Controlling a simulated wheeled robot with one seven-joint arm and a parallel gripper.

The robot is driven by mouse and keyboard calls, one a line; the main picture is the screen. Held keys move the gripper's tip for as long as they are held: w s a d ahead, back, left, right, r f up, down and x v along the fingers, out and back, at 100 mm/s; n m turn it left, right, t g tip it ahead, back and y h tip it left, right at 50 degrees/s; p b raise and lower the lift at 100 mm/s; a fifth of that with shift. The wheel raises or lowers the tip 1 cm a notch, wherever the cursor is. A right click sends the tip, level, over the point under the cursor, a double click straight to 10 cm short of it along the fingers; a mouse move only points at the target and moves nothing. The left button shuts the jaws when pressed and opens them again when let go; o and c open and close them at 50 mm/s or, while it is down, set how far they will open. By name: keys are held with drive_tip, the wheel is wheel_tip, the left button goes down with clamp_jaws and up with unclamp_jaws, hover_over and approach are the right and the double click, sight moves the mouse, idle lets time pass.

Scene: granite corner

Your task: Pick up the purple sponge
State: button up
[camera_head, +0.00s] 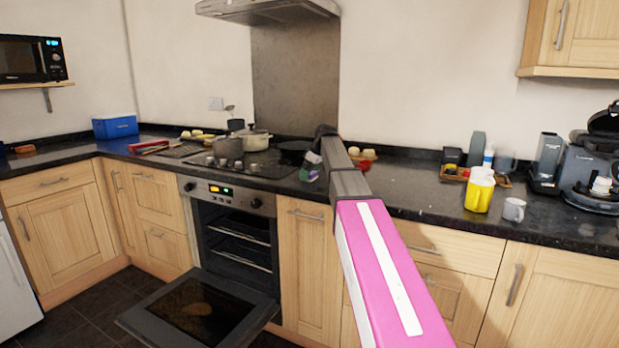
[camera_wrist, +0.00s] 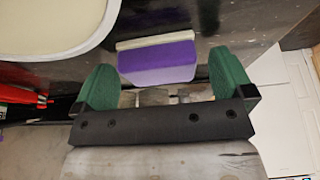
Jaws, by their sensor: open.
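The purple sponge (camera_wrist: 157,62) lies on the dark worktop in the wrist view, with a pale strip along its far edge. My gripper (camera_wrist: 162,62) is open, with one green finger to the left of the sponge and one to the right. The sponge lies between and slightly beyond the fingers, with a gap visible on each side. I cannot tell the height of the fingers above the worktop. In the head view my arm reaches to the worktop right of the hob, and the sponge cannot be made out clearly there.
A large pale round vessel (camera_wrist: 50,25) is close to the left finger. A red object (camera_wrist: 22,96) lies further left. The hob (camera_head: 245,162) holds pots, including a cream pot (camera_head: 255,140). The oven door (camera_head: 200,310) hangs open below. A yellow container (camera_head: 479,193) and mug (camera_head: 514,209) stand right.

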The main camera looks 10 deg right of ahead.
drive_tip(key=c, duration=1.1)
drive_tip(key=shift+r, duration=0.15)
drive_tip(key=shift+r, duration=0.65)
wheel_tip(320, 180, up, 3)
drive_tip(key=shift+w, duration=0.1)
drive_tip(key=s+a+r, duration=0.1)
drive_tip(key=a+r, duration=0.1)
drive_tip(key=a, duration=0.1)
drive_tip(key=s+a+r, duration=0.2)
drive_tip(key=a, duration=0.2)
drive_tip(key=s+a+r, duration=0.2)
drive_tip(key=a, duration=0.1)
drive_tip(key=shift+s+a+r, duration=0.1)
drive_tip(key=shift+a+r, duration=0.15)
drive_tip(key=shift+r, duration=0.05)
